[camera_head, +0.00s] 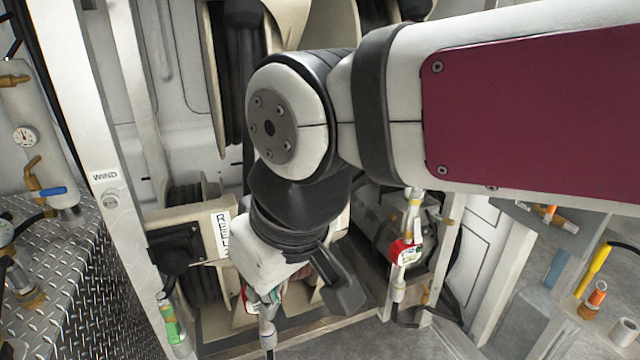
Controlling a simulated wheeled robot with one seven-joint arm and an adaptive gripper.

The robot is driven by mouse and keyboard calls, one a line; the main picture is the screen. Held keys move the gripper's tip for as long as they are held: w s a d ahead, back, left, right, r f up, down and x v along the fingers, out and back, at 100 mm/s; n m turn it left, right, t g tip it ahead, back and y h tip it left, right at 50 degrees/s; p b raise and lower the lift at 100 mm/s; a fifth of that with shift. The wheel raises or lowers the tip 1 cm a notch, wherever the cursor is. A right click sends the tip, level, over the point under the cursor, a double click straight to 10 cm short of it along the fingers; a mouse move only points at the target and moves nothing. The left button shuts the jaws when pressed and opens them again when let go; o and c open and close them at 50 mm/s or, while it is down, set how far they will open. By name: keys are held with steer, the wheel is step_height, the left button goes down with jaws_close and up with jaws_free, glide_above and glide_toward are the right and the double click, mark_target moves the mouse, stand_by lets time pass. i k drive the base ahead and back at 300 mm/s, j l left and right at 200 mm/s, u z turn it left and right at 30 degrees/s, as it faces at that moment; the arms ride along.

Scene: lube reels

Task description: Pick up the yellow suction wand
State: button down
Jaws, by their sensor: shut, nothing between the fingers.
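A yellow wand-like tool (594,270) stands at the far right, tilted, with a dark hose or cable at its top end. It looks like the suction wand. My gripper (345,290) is low in the middle of the view, in front of the reel rack and well to the left of the yellow tool. Its dark finger part points down and to the right. It looks shut and holds nothing that I can see. My wrist hides part of the gripper.
Hose reels (190,225) sit in a pale rack behind my arm. Nozzles with red and green parts, including a red one (403,252), hang at its front. A white post (95,170) and diamond-plate deck (70,270) are left. Orange-tipped fittings (596,295) stand near the yellow tool.

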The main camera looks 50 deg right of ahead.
mark_target(604, 249)
steer(key=z, duration=3)
